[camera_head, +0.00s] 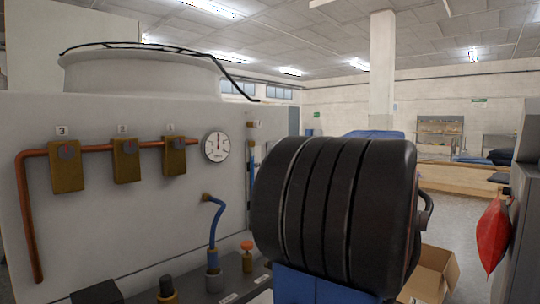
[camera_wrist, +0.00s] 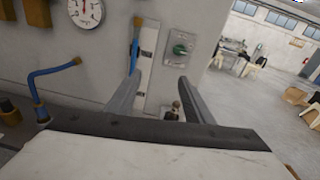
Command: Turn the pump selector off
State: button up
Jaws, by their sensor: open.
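A small panel with a grey-green rotary knob, apparently the pump selector (camera_wrist: 181,45), is on the machine's wall in the wrist view. It lies just beyond and slightly right of centre between my fingers. My gripper (camera_wrist: 160,76) is open, with a finger on each side and nothing between them. The fingers look apart from the knob; I cannot tell the distance. The knob's exact position is too small to read. In the head view neither the selector nor my gripper shows; my own arm blocks that part of the wall.
A white-faced gauge (camera_head: 216,146), a copper pipe (camera_head: 92,149) with several brass valves, and a bent blue pipe (camera_head: 214,222) are on the machine's left face. An orange knob (camera_head: 247,245) stands low. A cardboard box (camera_head: 432,272) and red object (camera_head: 493,235) are right. Open floor lies beyond.

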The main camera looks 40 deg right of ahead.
jog(key=s+d+r+m+t+h, duration=0.1)
jog(key=s+d+r+m, duration=0.1)
jog(key=d, duration=0.2)
jog(key=w+a, duration=0.1)
jog(key=w, duration=1.6)
jog(key=shift+w+a, duration=0.2)
jog(key=shift+a, duration=0.1)
jog(key=shift+n, duration=0.3)
jog(key=c, duration=1.1)
